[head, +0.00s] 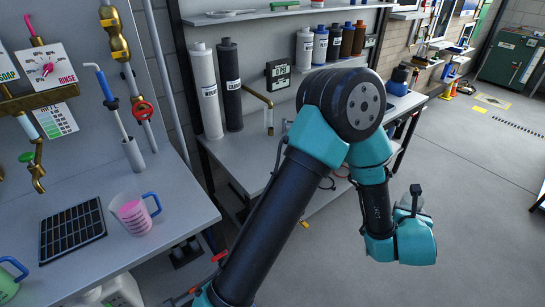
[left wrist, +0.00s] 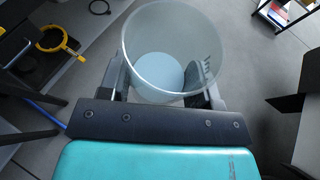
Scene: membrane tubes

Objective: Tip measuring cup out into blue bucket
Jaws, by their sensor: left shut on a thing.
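My left gripper (left wrist: 166,92) is shut on a clear, round measuring cup (left wrist: 160,28), with a finger on either side of its wall. Dark markings run down the cup's right side. I look into its open mouth; its bottom is a pale blue-grey disc, and I cannot tell whether it holds liquid. Another cup with a blue handle (head: 133,213) and pink contents stands on the left counter. I cannot make out a blue bucket. My right gripper is not in view.
Tall white (head: 206,92) and black (head: 229,84) cylinders stand on the back bench. A yellow ring (left wrist: 58,42) shows at the wrist view's left. The floor at right is open.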

